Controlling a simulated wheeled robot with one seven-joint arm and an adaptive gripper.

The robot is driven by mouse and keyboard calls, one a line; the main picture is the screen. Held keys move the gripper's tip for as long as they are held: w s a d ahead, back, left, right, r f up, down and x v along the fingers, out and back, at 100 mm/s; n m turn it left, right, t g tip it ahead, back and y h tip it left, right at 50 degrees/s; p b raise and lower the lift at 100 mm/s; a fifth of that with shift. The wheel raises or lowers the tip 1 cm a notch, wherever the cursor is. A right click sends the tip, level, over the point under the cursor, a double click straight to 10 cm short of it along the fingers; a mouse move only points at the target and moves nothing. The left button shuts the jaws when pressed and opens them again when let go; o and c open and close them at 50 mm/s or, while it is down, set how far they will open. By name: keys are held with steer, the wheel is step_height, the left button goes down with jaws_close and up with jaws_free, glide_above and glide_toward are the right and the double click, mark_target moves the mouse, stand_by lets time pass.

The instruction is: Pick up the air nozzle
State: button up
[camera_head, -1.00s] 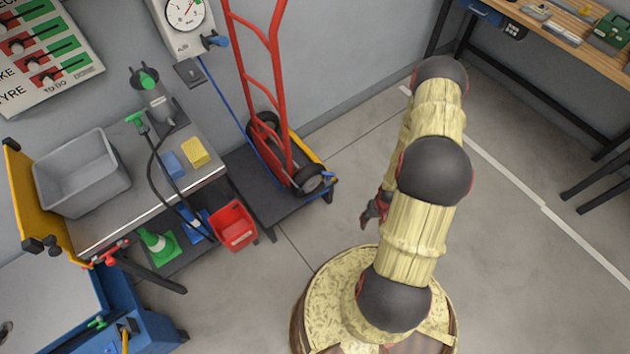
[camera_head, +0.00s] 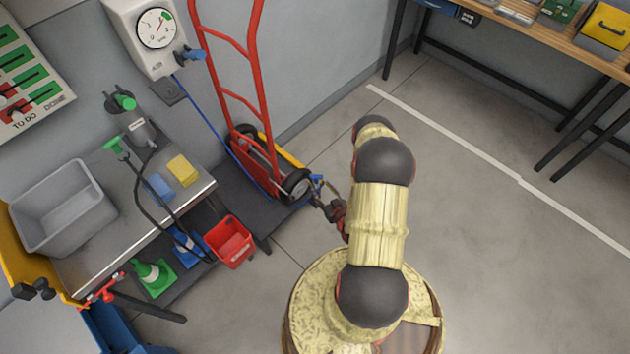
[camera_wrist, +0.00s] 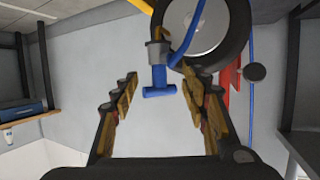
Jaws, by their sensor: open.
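The air nozzle (camera_head: 316,182) is a small blue piece beside the hand truck's wheel at the end of the yellow bar. In the wrist view the blue T-shaped nozzle (camera_wrist: 159,77) hangs from a grey holder (camera_wrist: 158,52), with a blue hose curving above it. My gripper (camera_head: 327,197) is open and empty, close to the nozzle at its lower right in the head view. In the wrist view the nozzle appears between the spread fingertips of my gripper (camera_wrist: 160,87). No contact shows, and the exact depth gap is hard to tell.
A red hand truck (camera_head: 258,90) stands against the wall, its wheel (camera_head: 297,184) right by the nozzle. A blue hose (camera_head: 216,116) runs down from the wall gauge (camera_head: 152,32). A bench (camera_head: 118,215) with a grey bin stands left. Floor to the right is clear.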

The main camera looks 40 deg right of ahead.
mark_target(317, 183)
steer(key=b+x, duration=0.1)
steer(key=x, duration=0.2)
steer(key=b+x, duration=0.1)
steer(key=x, duration=0.2)
steer(key=shift+w+d+f+b, duration=0.1)
steer(key=shift+w+f+b, duration=0.05)
steer(key=shift+f+b, duration=0.2)
steer(key=shift+r, duration=0.1)
steer(key=shift+c, duration=0.8)
jaws_close()
